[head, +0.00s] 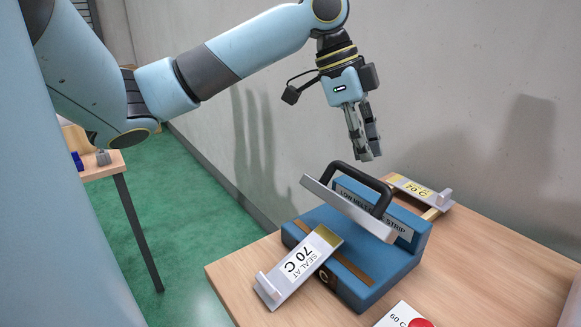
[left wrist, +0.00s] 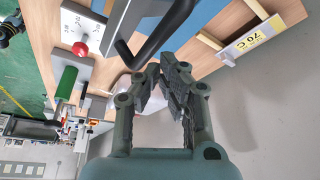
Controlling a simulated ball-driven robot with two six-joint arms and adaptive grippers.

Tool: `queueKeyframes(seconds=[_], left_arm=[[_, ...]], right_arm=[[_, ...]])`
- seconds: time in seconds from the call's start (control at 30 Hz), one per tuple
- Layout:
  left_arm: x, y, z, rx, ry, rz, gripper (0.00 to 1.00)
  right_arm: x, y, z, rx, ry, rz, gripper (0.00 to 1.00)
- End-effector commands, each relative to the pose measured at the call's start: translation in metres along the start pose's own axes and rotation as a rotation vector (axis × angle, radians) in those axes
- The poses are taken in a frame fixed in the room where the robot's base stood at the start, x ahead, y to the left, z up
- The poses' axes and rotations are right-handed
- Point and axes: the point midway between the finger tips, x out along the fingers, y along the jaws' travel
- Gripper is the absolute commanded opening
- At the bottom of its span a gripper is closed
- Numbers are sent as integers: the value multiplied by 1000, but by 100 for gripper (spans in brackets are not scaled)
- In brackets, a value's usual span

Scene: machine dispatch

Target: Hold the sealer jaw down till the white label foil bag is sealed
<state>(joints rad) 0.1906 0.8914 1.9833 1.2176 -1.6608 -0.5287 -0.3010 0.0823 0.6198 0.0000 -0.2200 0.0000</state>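The blue sealer (head: 345,255) stands on the wooden table. Its silver jaw bar (head: 345,208) is raised and tilted, with a black handle (head: 372,178) arching over it; the handle also shows in the left wrist view (left wrist: 160,38). The white label foil bag (head: 300,266), printed "SEAL AT 70 C", lies across the sealer's front, its inner end beneath the raised jaw. My left gripper (head: 367,155) points down above and behind the handle, apart from it. Its fingertips are together with nothing between them, also in the left wrist view (left wrist: 160,68). My right gripper is not in view.
A foil bag with a yellow label (head: 415,190) lies behind the sealer near the wall. A panel marked "60 C" with a red knob (head: 420,323) sits at the front. The table's right side (head: 490,270) is clear. The grey wall (head: 450,90) rises close behind.

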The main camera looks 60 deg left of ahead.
Motion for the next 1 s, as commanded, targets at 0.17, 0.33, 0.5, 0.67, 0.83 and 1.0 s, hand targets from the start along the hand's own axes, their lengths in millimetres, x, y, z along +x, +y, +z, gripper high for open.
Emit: queueKeyframes(seconds=[0.17,0.33,0.5,0.67,0.83,1.0], left_arm=[[1,0,0,0,0,0,0],[4,0,2,0,0,0,0],[7,0,3,0,0,0,0],[10,0,4,0,0,0,0],[13,0,6,0,0,0,0],[14,0,6,0,0,0,0]], right_arm=[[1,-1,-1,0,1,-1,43],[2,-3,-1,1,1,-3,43],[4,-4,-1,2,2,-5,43],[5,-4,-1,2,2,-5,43],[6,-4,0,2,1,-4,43],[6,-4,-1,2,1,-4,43]])
